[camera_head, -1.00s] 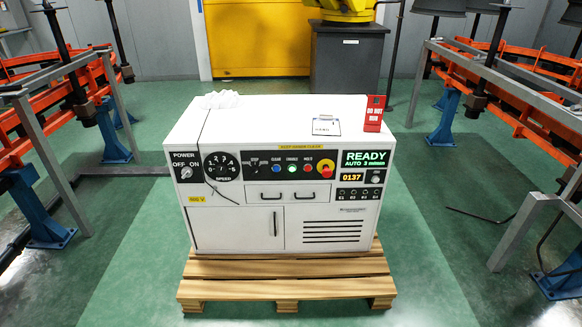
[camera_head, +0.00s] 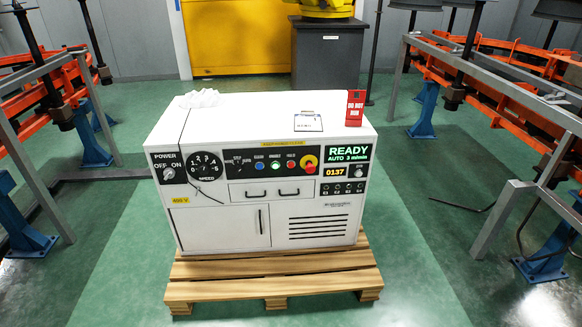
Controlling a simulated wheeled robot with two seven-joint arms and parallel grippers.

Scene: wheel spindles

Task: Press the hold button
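The white control cabinet (camera_head: 190,232) stands on a wooden pallet in the middle of the view. Its black front panel carries a row of small buttons. The red hold button (camera_head: 291,165) is right of the green enable button (camera_head: 276,166) and the blue clear button (camera_head: 260,166). A larger red stop knob on a yellow ring (camera_head: 309,165) sits just right of the hold button. The green display (camera_head: 348,152) reads READY, AUTO. Neither of my grippers is in view.
The wooden pallet (camera_head: 275,291) juts out in front of the cabinet. Orange conveyor frames with grey rails (camera_head: 490,85) stand on both sides. A clipboard (camera_head: 308,122) and a red sign (camera_head: 355,107) are on the cabinet top. The green floor in front is clear.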

